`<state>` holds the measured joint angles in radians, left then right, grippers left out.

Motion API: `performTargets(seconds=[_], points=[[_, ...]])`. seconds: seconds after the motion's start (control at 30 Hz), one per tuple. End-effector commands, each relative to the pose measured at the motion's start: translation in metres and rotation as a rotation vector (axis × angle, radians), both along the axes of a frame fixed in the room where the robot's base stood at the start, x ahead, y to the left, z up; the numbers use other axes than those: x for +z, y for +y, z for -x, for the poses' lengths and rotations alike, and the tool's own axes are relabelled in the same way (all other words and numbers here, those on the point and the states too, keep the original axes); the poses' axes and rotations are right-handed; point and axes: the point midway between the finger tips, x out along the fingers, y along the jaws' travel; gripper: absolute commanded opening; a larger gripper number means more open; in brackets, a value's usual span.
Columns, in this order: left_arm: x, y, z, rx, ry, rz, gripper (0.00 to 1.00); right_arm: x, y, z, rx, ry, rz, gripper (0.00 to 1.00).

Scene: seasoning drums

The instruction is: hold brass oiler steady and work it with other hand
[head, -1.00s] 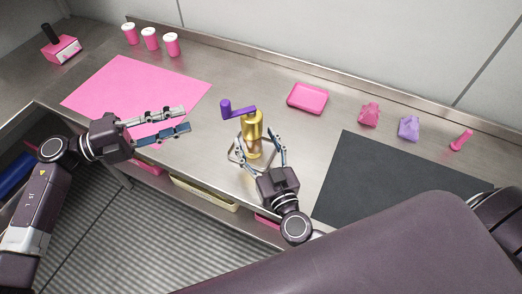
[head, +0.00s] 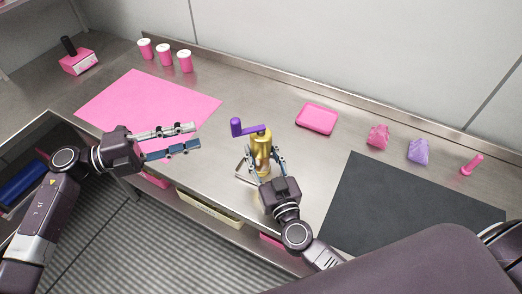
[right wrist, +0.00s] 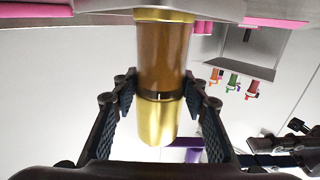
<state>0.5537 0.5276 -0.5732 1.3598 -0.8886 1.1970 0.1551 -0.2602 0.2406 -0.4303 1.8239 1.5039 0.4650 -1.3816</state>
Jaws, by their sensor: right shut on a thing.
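The brass oiler (head: 263,141) stands upright near the counter's front edge, with a purple crank handle (head: 248,128) on top reaching left. My right gripper (head: 264,164) is shut on its body from the front. In the right wrist view, the fingers touch the oiler's body (right wrist: 160,55) on both sides, and part of the purple handle (right wrist: 184,152) shows behind it. My left gripper (head: 182,140) is open and empty, above the pink mat's front edge, left of the oiler. The fingers partly hide the oiler's lower part.
A pink mat (head: 120,98) lies at left and a dark mat (head: 400,205) at right. A pink tray (head: 317,118), pink bag (head: 378,135) and purple bag (head: 418,150) stand behind. Three pink cups (head: 164,54) stand at the back left. Bare counter lies between the mats.

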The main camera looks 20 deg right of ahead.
Motion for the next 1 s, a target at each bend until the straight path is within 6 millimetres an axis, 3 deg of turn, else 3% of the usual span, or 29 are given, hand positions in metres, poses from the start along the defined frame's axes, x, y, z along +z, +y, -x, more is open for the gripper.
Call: performTargets(seconds=[0.1,0.37,1.0], points=[[0.0,0.0,0.0,0.0,0.0,0.0,0.29,0.0,0.0,0.0,0.0,0.0,0.0,0.04],[0.005,-0.004,0.0,-0.008,0.116,0.01,0.0,0.0,0.0,0.0,0.0,0.0,0.0,0.04],[0.029,-0.029,-0.006,-0.051,1.365,0.075,0.0,0.0,0.0,0.0,0.0,0.0,0.0,0.04]])
